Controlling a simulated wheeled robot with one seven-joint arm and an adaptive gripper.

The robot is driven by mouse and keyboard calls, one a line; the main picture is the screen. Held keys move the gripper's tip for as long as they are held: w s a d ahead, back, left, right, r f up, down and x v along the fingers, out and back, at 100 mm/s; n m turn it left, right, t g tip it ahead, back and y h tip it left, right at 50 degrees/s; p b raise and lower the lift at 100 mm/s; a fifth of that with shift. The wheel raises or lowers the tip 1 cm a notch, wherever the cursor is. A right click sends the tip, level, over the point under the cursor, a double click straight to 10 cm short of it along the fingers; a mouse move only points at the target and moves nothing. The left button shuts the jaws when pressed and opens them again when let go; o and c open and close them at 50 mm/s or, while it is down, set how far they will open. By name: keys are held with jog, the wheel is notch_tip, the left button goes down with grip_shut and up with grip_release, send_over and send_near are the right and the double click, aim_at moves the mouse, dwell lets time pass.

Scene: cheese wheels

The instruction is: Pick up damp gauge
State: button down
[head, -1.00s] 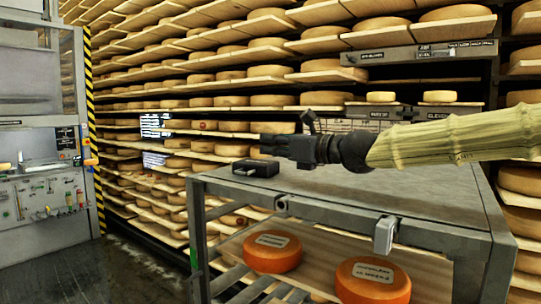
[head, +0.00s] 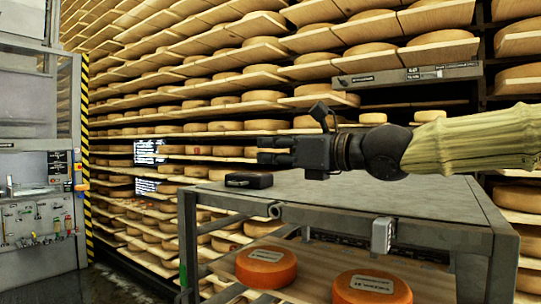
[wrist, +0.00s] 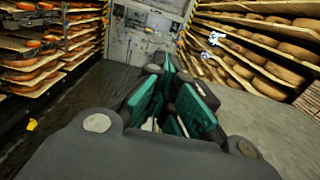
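A small dark box with a light mark on its front, which looks like the damp gauge (head: 249,180), sits on the left part of the grey metal table top (head: 370,195). My gripper (head: 262,150) reaches in from the right, level, with its fingertips a little above the box in the head view and apart from it. In the wrist view my gripper (wrist: 180,108) shows teal finger pads spread apart. I see nothing clearly held between them. A dark shape shows behind the right pad, but I cannot tell whether it is the box.
Two orange cheese wheels (head: 266,267) (head: 373,289) lie on a board below the table top. Shelves of cheese wheels (head: 235,105) rise behind. A grey cabinet with tools (head: 38,210) stands at the left. The table top right of the box is mostly clear.

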jog(key=shift+c, duration=2.2)
grip_release()
jog(key=shift+s, duration=0.1)
